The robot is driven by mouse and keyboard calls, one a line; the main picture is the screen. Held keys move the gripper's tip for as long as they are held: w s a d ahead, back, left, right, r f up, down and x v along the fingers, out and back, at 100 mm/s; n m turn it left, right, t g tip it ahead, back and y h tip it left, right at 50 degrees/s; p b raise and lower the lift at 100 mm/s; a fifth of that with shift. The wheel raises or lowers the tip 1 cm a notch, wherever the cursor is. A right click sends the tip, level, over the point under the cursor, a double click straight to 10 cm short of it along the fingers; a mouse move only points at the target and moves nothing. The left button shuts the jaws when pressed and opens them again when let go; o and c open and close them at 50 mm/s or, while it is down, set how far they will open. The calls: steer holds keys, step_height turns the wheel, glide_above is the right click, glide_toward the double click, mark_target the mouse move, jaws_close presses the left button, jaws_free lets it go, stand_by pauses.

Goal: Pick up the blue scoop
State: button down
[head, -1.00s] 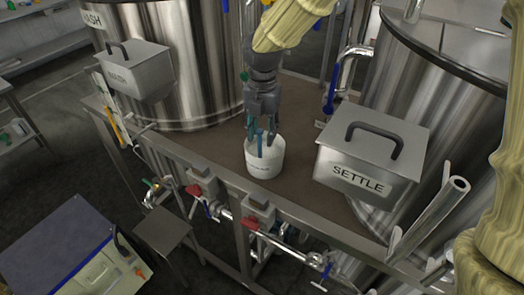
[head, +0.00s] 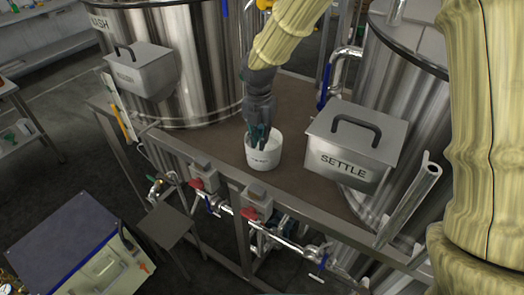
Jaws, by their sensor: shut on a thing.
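A white tub (head: 264,158) with a small dark label stands on the brown deck between the two steel tanks. My gripper (head: 258,136) points down into the mouth of the tub. Its teal fingers are together, shut on the blue scoop, whose handle stands in the tub. The fingers and the tub wall hide nearly all of the scoop now. I cannot tell whether the scoop touches the tub's bottom.
A steel box marked SETTLE (head: 349,157) is right of the tub, before the right tank. A similar box (head: 141,72) hangs at the left tank (head: 178,60). Red-handled valves (head: 249,213) and pipes run below the deck's front edge.

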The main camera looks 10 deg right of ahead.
steer(key=w+f, duration=0.1)
steer(key=w, duration=0.1)
steer(key=shift+w+a+f, duration=0.1)
steer(key=shift+w+f, duration=0.25)
steer(key=shift+w, duration=0.05)
step_height(320, 180, up, 10)
steer(key=b, duration=0.3)
steer(key=shift+s+r+b, duration=0.2)
steer(key=shift+s+b, duration=0.1)
steer(key=shift+b, duration=0.05)
